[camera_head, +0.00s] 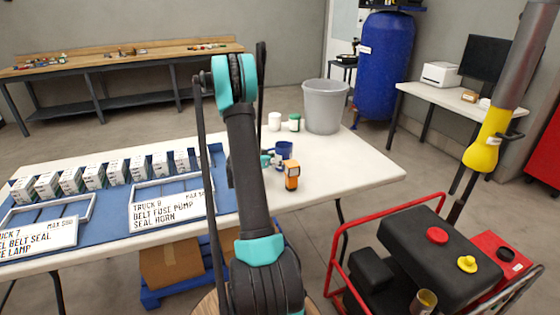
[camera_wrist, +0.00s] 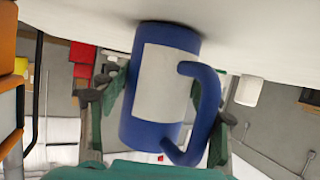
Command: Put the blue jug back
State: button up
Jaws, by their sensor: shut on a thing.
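The blue jug (camera_head: 285,148) is at the right part of the white table, partly hidden by my arm and gripper in the head view. In the wrist view the jug (camera_wrist: 165,80) has a pale label and a handle on the right. That view is turned over, and the jug's base meets or nearly meets the white tabletop at the top; I cannot tell if it touches. My gripper (camera_head: 268,160) is around the jug, with its dark fingers (camera_wrist: 158,100) on both sides of the body, shut on it.
An orange device (camera_head: 292,176) stands close beside the jug. A grey bin (camera_head: 324,106), a white jar (camera_head: 274,121) and a green-lidded jar (camera_head: 295,122) stand behind. Blue trays with small boxes (camera_head: 94,177) and labels (camera_head: 168,212) fill the left. The table's right end (camera_head: 365,170) is clear.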

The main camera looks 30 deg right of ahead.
jog(key=shift+f, duration=0.15)
jog(key=o, duration=1.3)
jog(key=shift+o, duration=0.2)
jog(key=v, duration=1.1)
jog(key=s+a+n+t+y, duration=0.1)
jog(key=s+a+n+y, duration=0.5)
jog(key=s+a, duration=0.7)
jog(key=s+a+f+n+t+y, duration=0.1)
jog(key=s+a+n+y, duration=0.6)
jog(key=a, duration=1.1)
jog(key=s+n, duration=0.3)
jog(key=s, duration=0.3)
jog(key=shift+a, duration=0.25)
